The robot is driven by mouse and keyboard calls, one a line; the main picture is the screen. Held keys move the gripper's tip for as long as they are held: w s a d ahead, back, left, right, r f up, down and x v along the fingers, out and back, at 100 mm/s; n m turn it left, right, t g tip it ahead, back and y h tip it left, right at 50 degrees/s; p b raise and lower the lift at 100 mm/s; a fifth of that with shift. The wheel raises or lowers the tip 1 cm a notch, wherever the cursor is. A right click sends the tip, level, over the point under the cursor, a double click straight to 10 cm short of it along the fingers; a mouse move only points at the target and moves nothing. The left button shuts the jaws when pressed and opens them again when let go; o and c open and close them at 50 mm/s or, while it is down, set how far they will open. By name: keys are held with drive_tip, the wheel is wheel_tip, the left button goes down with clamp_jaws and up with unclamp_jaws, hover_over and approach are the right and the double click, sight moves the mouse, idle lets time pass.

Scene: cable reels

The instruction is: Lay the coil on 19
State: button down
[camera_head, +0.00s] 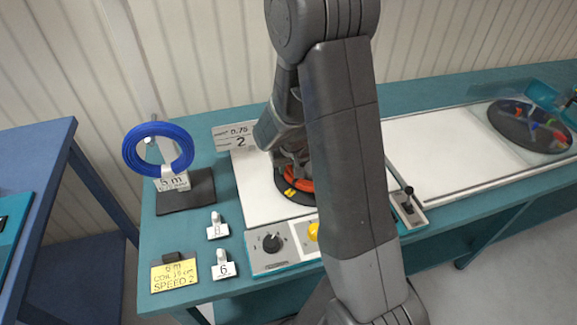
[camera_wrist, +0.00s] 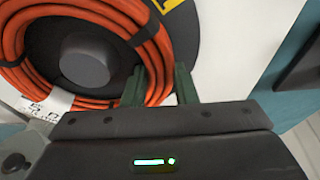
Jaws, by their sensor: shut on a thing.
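An orange cable coil (camera_wrist: 30,62) with dark ties lies around a grey hub (camera_wrist: 86,58) on a black disc (camera_wrist: 196,30) in the wrist view. Part of it shows in the head view (camera_head: 300,184), largely behind my arm. My gripper (camera_wrist: 160,80) has its two dark green fingers on either side of the coil's strands and is shut on them. In the head view the gripper (camera_head: 292,172) is low over the disc and partly hidden. A white tag (camera_wrist: 48,102) hangs at the coil; its print is unreadable. No place marked 19 shows.
A blue coil (camera_head: 158,149) hangs on a stand at the left, above a "5 m" label. Small pegs labelled 8 (camera_head: 217,231) and 6 (camera_head: 224,268) and a yellow card (camera_head: 174,275) stand nearby. A disc with coloured pieces (camera_head: 529,125) is at the right. White panel (camera_head: 440,150) is clear.

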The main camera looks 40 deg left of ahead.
drive_tip(key=shift+r, duration=0.1)
idle(0.3)
drive_tip(key=shift+s+d+r, duration=0.15)
drive_tip(key=shift+r, duration=0.5)
drive_tip(key=shift+f, duration=0.25)
drive_tip(key=shift+r, duration=0.2)
idle(0.3)
drive_tip(key=shift+r, duration=0.4)
drive_tip(key=shift+r+p, duration=1.2)
drive_tip(key=shift+r, duration=0.75)
drive_tip(key=shift+r, duration=0.1)
